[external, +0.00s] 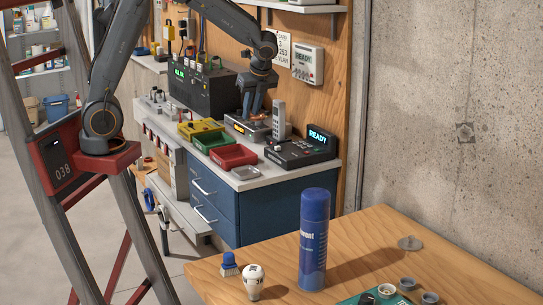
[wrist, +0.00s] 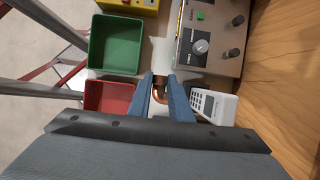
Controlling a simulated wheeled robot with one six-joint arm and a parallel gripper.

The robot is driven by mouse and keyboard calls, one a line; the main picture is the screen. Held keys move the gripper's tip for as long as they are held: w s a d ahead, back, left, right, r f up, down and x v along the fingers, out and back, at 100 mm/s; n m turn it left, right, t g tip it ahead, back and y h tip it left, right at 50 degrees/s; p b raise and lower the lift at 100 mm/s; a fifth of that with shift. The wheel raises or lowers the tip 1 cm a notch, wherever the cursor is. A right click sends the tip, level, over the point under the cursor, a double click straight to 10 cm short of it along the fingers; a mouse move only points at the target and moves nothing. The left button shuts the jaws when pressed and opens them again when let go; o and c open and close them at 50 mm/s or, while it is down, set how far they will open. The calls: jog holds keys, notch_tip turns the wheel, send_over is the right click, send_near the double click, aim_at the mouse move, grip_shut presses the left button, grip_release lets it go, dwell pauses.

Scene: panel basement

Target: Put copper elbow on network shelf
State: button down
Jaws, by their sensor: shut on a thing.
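The copper elbow (wrist: 161,97) is a small shiny copper pipe bend. It sits between the fingertips of my gripper (wrist: 163,84) in the wrist view. In the external view my gripper (external: 253,112) points down over the grey instrument (external: 240,130) on the workbench, and a bit of the copper elbow (external: 259,119) shows at its tips. My gripper is shut on the elbow. Whether the elbow still touches anything below is hard to tell. A white wall shelf (external: 290,8) with a pale device on it is cut by the top edge; I cannot tell if it is the network shelf.
A green bin (external: 214,141), a red bin (external: 232,156) and a yellow case (external: 201,129) stand left of my gripper. A handset (external: 279,119) and a black device reading READY (external: 304,148) stand to the right. A panel (external: 304,63) hangs on the wooden wall behind.

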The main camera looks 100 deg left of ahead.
aim_at(250, 148)
notch_tip(250, 148, down, 10)
jog(key=shift+r+p, duration=0.1)
jog(key=shift+p, duration=0.9)
jog(key=shift+f, duration=0.2)
jog(key=c, duration=1.6)
grip_release()
jog(key=b+v, duration=0.3)
jog(key=v, duration=0.9)
jog(key=d+f+n, duration=0.1)
jog(key=d+f, duration=0.1)
jog(key=d, duration=0.3)
jog(key=w+d+f+n+t+h, duration=0.1)
jog(key=d+f, duration=0.1)
jog(key=d, duration=0.4)
jog(key=d+f+n+t, duration=0.1)
jog(key=d+f, duration=0.1)
jog(key=d, duration=0.4)
jog(key=shift+w+d, duration=0.15)
jog(key=shift+w, duration=0.05)
jog(key=s+d+f+n, duration=0.1)
jog(key=s+d+n, duration=0.1)
jog(key=d, duration=0.3)
jog(key=s+d+f+n+t+h, duration=0.1)
jog(key=s+d+f+n, duration=0.1)
jog(key=d, duration=0.3)
jog(key=s+d+f+n+t+h, duration=0.1)
jog(key=s+d+f+n, duration=0.1)
jog(key=d, duration=0.3)
jog(key=shift+d+f, duration=0.25)
